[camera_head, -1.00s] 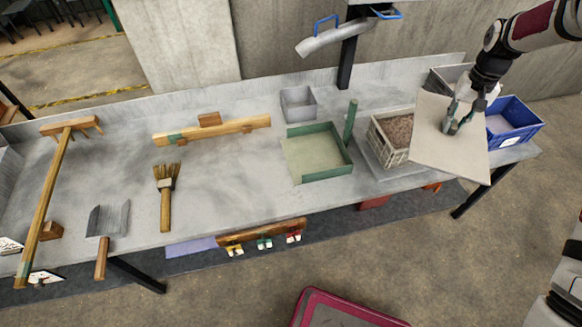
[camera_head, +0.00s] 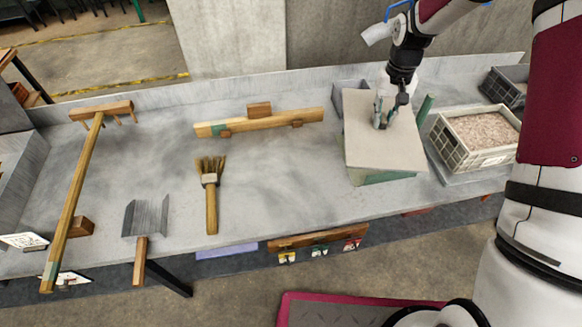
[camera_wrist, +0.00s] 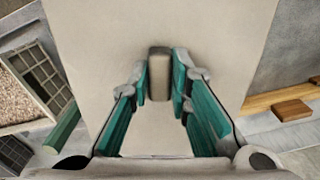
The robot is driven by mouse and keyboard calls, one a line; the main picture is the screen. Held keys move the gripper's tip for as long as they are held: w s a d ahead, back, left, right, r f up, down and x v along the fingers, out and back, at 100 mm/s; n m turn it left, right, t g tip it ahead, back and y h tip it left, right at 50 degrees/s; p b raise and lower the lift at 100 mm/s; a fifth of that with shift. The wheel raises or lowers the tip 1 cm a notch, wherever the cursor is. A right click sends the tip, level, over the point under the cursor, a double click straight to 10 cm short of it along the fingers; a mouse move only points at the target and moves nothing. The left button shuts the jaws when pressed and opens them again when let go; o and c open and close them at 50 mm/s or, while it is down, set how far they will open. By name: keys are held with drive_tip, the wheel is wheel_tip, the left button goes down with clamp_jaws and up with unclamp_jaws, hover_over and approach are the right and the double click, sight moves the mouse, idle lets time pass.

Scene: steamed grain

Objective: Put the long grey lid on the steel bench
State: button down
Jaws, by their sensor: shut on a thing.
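The long grey lid (camera_head: 375,145) is a flat, pale grey-beige panel with a small block handle (camera_wrist: 159,75) on top. My gripper (camera_head: 384,122) is shut on that handle, with its green fingers on both sides of it in the wrist view (camera_wrist: 160,90). The lid is above the green-walled tray (camera_head: 385,178) and hides most of it. The lid looks held above the bench, though its exact height is hard to tell.
A crate of grain (camera_head: 480,138) stands right of the lid. A wooden bar with blocks (camera_head: 265,122), a brush (camera_head: 210,195), a metal scraper (camera_head: 146,218) and a long wooden rake (camera_head: 75,195) lie on the bench. Bare bench shows between the brush and the lid.

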drive_tip(key=a+f+n+b, duration=0.3)
drive_tip(key=a+f+b, duration=0.1)
drive_tip(key=f+b, duration=0.65)
drive_tip(key=a+f+n+b, duration=0.3)
drive_tip(key=a+n+b, duration=0.1)
drive_tip(key=a+n, duration=1.45)
drive_tip(key=f, duration=0.4)
drive_tip(key=shift+w+a+f, duration=0.25)
drive_tip(key=shift+a+f, duration=0.15)
drive_tip(key=shift+f, duration=2.35)
drive_tip(key=shift+f, duration=0.1)
